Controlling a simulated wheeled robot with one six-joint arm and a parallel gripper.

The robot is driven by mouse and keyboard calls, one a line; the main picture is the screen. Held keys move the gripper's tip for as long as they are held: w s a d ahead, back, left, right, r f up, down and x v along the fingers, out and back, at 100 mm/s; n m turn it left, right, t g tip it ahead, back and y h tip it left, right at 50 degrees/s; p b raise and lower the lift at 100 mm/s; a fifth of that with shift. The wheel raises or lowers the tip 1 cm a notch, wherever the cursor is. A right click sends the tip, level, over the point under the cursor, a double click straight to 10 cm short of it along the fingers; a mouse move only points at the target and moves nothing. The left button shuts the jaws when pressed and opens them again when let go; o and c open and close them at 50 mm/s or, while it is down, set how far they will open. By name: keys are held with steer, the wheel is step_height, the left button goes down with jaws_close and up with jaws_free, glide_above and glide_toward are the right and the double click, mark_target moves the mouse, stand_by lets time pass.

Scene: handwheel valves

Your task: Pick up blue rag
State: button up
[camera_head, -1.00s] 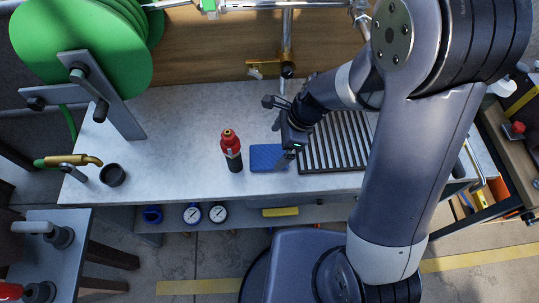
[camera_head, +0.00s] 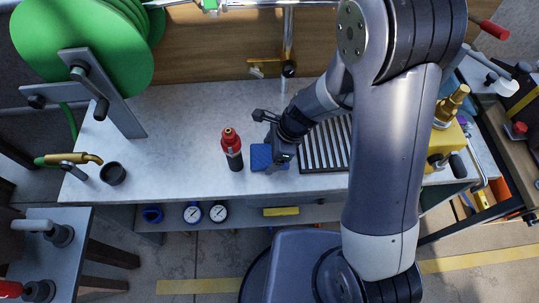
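The blue rag (camera_head: 261,157) lies flat on the light grey worktop (camera_head: 190,120), just right of the red and black bottle. My gripper (camera_head: 272,158) is over the right part of the rag and hides some of it. Its fingers are dark and small in this view, so I cannot tell whether they are open or shut, or whether they touch the rag.
The red and black bottle (camera_head: 232,150) stands upright close to the rag's left side. A ribbed dark grate (camera_head: 324,148) lies to the right under my arm. A green hose reel (camera_head: 85,55) stands at the left. The worktop between reel and bottle is mostly clear.

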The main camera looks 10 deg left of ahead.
steer(key=c, duration=0.6)
step_height(320, 180, up, 18)
steer(key=shift+r+p, duration=0.1)
steer(key=shift+p, duration=0.95)
